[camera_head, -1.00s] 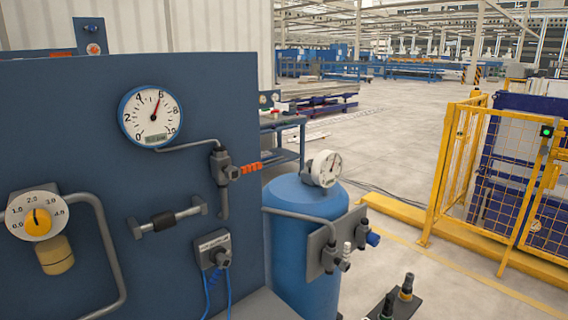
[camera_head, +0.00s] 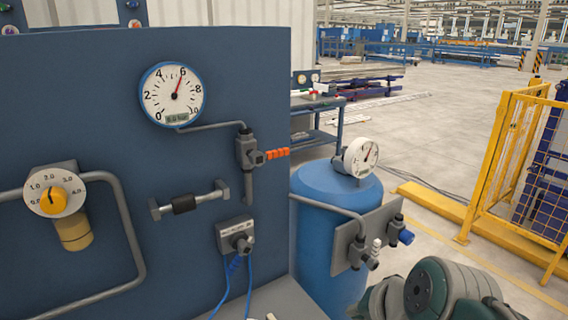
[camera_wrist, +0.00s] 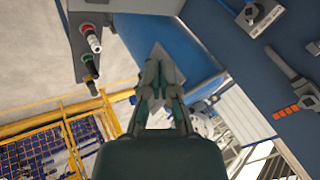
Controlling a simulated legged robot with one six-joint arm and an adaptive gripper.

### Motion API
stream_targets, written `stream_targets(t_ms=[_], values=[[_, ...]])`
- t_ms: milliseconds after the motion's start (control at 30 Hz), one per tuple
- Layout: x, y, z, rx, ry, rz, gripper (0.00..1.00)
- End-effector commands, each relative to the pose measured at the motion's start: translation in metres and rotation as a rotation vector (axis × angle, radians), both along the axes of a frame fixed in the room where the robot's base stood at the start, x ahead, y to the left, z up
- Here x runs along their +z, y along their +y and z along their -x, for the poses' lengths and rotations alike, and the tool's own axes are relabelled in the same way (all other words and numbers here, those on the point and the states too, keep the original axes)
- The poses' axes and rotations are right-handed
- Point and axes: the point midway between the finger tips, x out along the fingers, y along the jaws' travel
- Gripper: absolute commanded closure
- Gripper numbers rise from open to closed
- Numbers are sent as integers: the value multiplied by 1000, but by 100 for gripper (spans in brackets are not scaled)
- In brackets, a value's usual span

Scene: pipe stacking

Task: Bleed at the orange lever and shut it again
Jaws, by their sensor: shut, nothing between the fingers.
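The orange lever (camera_head: 277,154) sticks out to the right from a dark valve body (camera_head: 247,152) on the blue panel in the head view. The lever also shows at the right of the wrist view (camera_wrist: 297,106). A round white gauge (camera_head: 174,94) with a blue rim sits up and left of the valve, joined by a grey pipe; its needle points near 6. My gripper (camera_wrist: 160,88) is shut and empty in the wrist view, apart from the lever. In the head view only my arm shows, at the bottom right; the fingertips are hidden there.
A blue tank (camera_head: 332,225) with its own gauge (camera_head: 361,157) and fittings stands right of the panel. A yellow knob (camera_head: 53,201) is at the panel's left. A yellow fence (camera_head: 505,165) stands at the right. Open floor lies behind the tank.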

Motion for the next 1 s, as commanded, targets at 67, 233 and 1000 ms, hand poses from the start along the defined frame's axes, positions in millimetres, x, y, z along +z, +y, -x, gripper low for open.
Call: stream_targets(t_ms=[67, 233, 1000], values=[[17, 19, -29, -172, 28, -232, 100], [56, 47, -92, -558, 146, -760, 100], [112, 64, -200, -1173, 542, -1665, 100]])
